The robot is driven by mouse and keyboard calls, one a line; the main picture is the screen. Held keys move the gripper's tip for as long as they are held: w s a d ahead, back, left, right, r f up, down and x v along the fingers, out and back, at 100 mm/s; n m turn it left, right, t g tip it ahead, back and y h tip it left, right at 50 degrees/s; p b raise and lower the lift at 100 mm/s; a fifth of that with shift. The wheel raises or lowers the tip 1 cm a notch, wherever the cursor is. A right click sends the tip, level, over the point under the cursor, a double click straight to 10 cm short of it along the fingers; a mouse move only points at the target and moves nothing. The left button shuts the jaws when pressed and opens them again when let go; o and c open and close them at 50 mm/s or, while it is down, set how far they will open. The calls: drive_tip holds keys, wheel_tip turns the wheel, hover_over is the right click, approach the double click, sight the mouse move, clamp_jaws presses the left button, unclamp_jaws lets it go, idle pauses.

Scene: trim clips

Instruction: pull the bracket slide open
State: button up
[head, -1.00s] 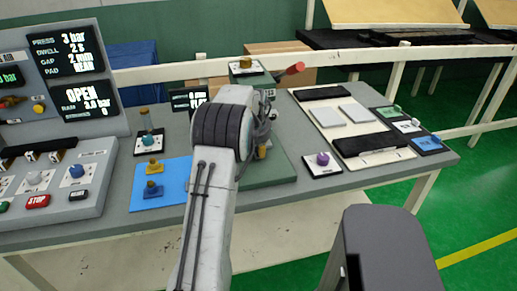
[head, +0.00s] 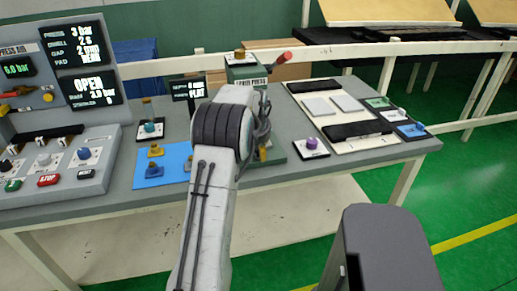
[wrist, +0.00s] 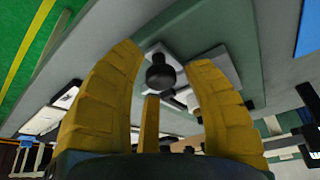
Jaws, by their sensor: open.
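My gripper (wrist: 165,60) is open, with its yellow fingers spread in the wrist view. A black round knob (wrist: 160,76) on a light grey block (wrist: 185,65) shows between and beyond the fingertips; it looks like the handle of the bracket slide. I see no finger closed on it, and the gap to it cannot be judged. In the head view my arm covers the slide and most of the gripper; only a bit of yellow (head: 263,153) shows right of the arm. How far the slide is out cannot be told.
A green press (head: 246,72) with a red-tipped lever (head: 279,59) stands behind my arm. A purple knob (head: 311,143) and a pale tray (head: 345,148) are right.

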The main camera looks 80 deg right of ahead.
drive_tip(key=shift+o, duration=0.7)
drive_tip(key=shift+r, duration=0.25)
drive_tip(key=v, duration=1.1)
drive_tip(key=shift+a+r, duration=0.2)
drive_tip(key=shift+a, duration=0.05)
